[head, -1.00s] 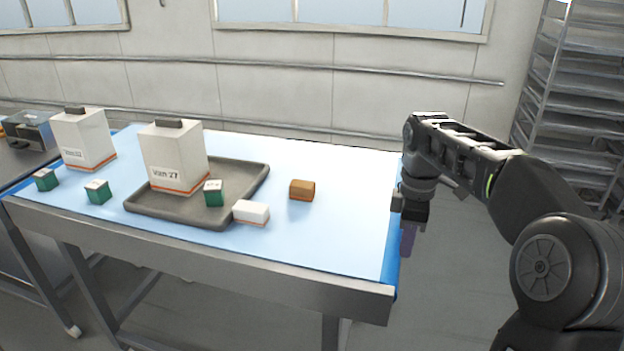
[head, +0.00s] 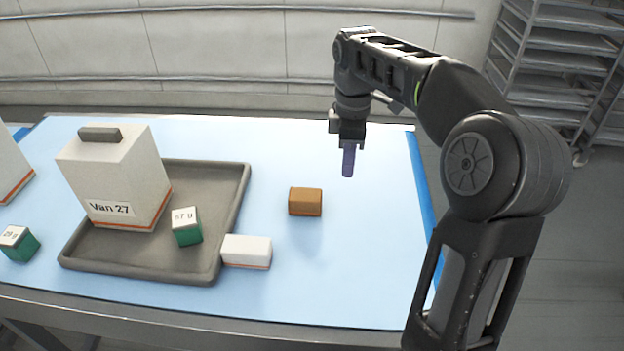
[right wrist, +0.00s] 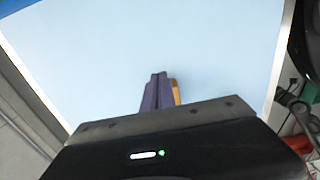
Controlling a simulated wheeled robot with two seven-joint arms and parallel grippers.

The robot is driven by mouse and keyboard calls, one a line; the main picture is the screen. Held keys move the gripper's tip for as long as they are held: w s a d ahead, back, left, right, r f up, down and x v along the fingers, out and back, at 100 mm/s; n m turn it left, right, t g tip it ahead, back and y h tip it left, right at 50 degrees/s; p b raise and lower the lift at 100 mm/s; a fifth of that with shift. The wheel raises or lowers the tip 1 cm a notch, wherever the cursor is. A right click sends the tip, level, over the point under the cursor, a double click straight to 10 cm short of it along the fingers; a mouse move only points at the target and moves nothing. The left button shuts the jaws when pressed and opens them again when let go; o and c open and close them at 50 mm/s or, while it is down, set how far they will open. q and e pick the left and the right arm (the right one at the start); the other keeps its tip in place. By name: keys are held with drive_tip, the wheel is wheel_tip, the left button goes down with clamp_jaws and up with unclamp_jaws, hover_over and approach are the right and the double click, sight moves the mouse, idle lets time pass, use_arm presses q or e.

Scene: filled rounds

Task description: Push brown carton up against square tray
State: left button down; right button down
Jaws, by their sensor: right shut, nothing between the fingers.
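The brown carton (head: 305,201) lies on the blue table top, apart from the square tray and to its right. The grey square tray (head: 232,205) sits at the left of the table. My right gripper (head: 348,162) is shut and empty, pointing down to the right of and beyond the carton, apart from it in the head view. In the right wrist view its purple fingers (right wrist: 157,92) are together, and a sliver of the carton (right wrist: 176,92) shows beside them, mostly hidden. My left gripper is not in view.
A white box labelled Van 27 (head: 115,180) and a green-and-white block (head: 186,226) stand on the tray. A white carton (head: 246,251) sits by the tray's right edge. Another green block (head: 18,243) is at far left. The table between brown carton and tray is clear.

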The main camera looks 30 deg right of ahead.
sight(305, 202)
wheel_tip(305, 202, down, 8)
drive_tip(key=b, duration=0.7)
drive_tip(key=shift+s, duration=0.15)
drive_tip(key=shift+a+f+p, duration=0.25)
drive_tip(key=shift+f+p, duration=0.4)
drive_tip(key=shift+f, duration=0.25)
drive_tip(key=shift+w+a+p, duration=0.4)
drive_tip(key=shift+w+a, duration=0.5)
drive_tip(key=shift+a, duration=0.05)
drive_tip(key=shift+w+a, duration=0.3)
drive_tip(key=shift+a, duration=0.1)
drive_tip(key=shift+w+a, duration=0.1)
drive_tip(key=shift+a, duration=0.05)
